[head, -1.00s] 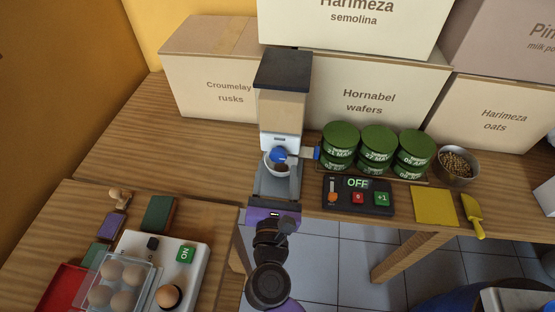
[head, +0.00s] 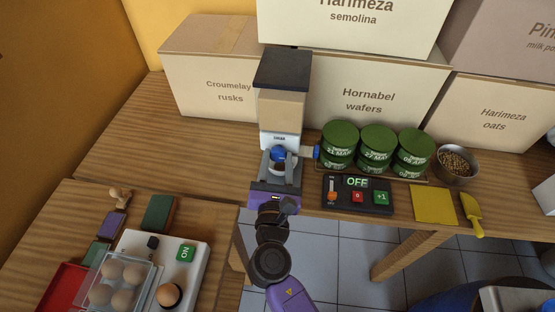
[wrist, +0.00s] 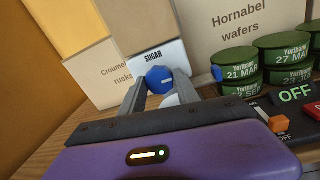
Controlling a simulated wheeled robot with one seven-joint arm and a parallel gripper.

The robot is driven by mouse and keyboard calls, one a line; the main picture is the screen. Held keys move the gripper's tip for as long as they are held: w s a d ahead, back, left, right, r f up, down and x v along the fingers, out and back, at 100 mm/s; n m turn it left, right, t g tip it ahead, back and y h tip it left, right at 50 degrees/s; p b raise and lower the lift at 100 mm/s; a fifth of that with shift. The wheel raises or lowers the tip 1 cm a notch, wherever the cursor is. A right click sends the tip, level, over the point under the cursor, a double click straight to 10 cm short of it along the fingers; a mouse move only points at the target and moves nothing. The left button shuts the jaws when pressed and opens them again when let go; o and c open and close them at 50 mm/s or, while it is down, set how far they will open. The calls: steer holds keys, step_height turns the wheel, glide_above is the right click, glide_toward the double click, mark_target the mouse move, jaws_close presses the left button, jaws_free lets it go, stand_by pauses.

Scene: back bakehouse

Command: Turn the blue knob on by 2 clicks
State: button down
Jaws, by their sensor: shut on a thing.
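The blue knob (head: 277,153) is on the front of a dispenser (head: 280,100) with a black lid and a clear hopper of tan contents. In the wrist view the blue knob (wrist: 159,79) sits under the word SUGAR, with a short pale mark on its face. My gripper (head: 279,163) reaches the dispenser's front, its fingers on either side of the knob. In the wrist view my gripper (wrist: 158,86) is shut on the knob. A white bowl below the knob is mostly hidden by the fingers.
A black panel (head: 374,207) reading OFF, with an orange slider and red and green buttons, lies right of the dispenser. Stacked green tins (head: 378,144) stand behind it. Boxes (head: 372,100) line the back. Eggs (head: 110,272) and a white device (head: 187,275) are at lower left.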

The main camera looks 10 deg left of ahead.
steer(key=shift+f+m+b, duration=0.1)
steer(key=shift+m+b, duration=0.2)
steer(key=shift+b, duration=0.05)
steer(key=m+b, duration=0.3)
steer(key=shift+f+m, duration=0.2)
steer(key=shift+m, duration=0.1)
steer(key=m+b, duration=0.5)
steer(key=shift+f+m+t+h+b, duration=0.1)
steer(key=shift+m+t+h+b, duration=0.2)
steer(key=shift+m+b, duration=0.1)
steer(key=m+b, duration=0.3)
steer(key=shift+a+m+b, duration=0.1)
steer(key=shift+m+b, duration=0.2)
steer(key=shift+m, duration=0.1)
steer(key=m+h+b, duration=0.1)
steer(key=m+b, duration=0.3)
steer(key=shift+m, duration=0.4)
steer(key=shift+r, duration=0.2)
steer(key=c, duration=0.9)
jaws_free()
